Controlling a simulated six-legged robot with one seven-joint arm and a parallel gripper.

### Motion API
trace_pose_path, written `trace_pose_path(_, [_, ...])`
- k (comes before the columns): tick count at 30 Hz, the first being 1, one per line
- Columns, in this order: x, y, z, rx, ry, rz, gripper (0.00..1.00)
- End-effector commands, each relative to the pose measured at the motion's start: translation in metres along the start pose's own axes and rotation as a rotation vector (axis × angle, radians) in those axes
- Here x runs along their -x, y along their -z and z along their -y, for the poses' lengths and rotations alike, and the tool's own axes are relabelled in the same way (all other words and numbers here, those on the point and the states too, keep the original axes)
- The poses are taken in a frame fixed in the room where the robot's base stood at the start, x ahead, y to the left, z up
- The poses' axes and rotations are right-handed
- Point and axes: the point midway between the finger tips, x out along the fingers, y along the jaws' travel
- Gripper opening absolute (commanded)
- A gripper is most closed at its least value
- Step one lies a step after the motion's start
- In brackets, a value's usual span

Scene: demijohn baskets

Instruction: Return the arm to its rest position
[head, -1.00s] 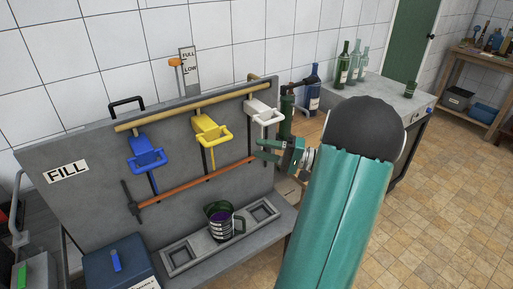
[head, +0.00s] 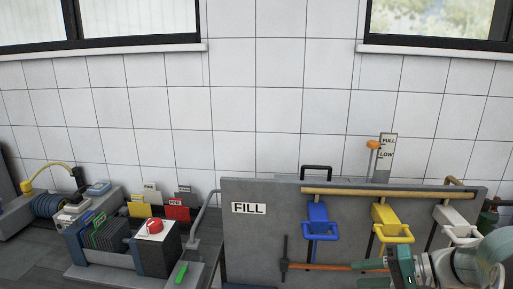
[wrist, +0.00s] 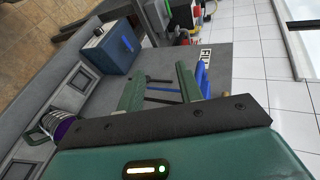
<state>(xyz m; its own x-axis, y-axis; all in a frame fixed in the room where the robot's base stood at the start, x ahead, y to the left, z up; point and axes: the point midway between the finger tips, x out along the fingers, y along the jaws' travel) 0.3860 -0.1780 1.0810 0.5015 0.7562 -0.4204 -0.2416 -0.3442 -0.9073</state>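My green gripper (head: 372,267) shows at the lower right in the head view, in front of the grey FILL panel. In the wrist view its two fingers (wrist: 158,88) stand apart, with nothing gripped between them. The white handle (head: 456,224) is partly behind my arm. In the wrist view a blue handle (wrist: 203,77) shows just beyond the right finger.
The grey FILL panel (head: 255,245) has a long wooden bar (head: 400,193) and an orange bar (head: 330,267). A bench with several devices (head: 105,270) stands left.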

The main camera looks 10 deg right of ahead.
Motion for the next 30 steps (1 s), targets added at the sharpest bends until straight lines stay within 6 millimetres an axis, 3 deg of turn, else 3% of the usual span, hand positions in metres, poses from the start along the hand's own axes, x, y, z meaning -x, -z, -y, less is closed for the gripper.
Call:
trace_pose_path(1, [-0.019, -0.018, 0.011, 0.022, -0.087, 0.052, 0.36])
trace_pose_path(6, [-0.059, -0.071, 0.023, 0.096, -0.372, 0.154, 0.36])
trace_pose_path(15, [-0.080, -0.142, 0.036, 0.366, -0.774, 0.133, 0.36])
trace_pose_path(21, [-0.077, -0.170, 0.050, 0.609, -0.911, 0.012, 0.36])
trace_pose_path(30, [-0.074, -0.181, 0.064, 0.782, -0.938, -0.104, 0.36])
